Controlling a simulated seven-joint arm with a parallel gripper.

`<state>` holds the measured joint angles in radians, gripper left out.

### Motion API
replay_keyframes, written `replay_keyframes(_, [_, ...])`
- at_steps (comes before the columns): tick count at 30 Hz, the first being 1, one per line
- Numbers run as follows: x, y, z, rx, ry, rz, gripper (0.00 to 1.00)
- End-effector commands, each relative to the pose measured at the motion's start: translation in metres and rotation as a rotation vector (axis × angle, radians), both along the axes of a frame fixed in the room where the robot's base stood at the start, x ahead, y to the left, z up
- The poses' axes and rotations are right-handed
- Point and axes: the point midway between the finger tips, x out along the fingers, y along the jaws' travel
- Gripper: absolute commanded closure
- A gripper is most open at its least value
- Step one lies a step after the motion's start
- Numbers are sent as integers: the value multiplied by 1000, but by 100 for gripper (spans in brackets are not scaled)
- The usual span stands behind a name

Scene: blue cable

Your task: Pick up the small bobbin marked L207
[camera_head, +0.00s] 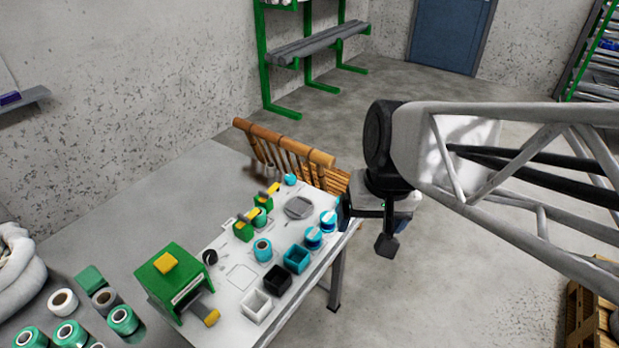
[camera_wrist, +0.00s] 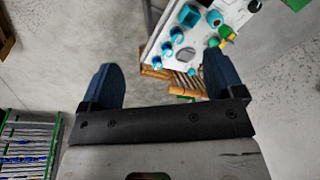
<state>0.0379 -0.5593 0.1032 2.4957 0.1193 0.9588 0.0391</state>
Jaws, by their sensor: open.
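No marking L207 can be read on any bobbin in either view. Small teal and white bobbins stand at the right edge of the white table, one (camera_head: 328,221) just behind another (camera_head: 313,238). A teal bobbin (camera_head: 263,249) stands near the table's middle. Another teal piece (camera_head: 290,179) is at the far end. My gripper (camera_head: 366,225) is open and empty, in the air just off the table's right edge, beside the bobbins in the head view. In the wrist view its blue fingers (camera_wrist: 160,80) are wide apart, with the teal pieces (camera_wrist: 177,35) beyond them at the upper right.
A teal box (camera_head: 297,258), a black box (camera_head: 277,280) and a white box (camera_head: 256,306) line the table's right edge. A green and yellow machine (camera_head: 172,275) stands at the left. Larger spools (camera_head: 122,320) stand lower left. A wooden chair (camera_head: 285,155) is behind the table.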

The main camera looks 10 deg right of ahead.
Motion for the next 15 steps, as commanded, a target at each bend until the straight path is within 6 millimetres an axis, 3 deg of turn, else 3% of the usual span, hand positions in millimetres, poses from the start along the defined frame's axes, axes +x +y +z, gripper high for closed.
replay_keyframes(15, [77, 16, -53, 331, 233, -321, 13])
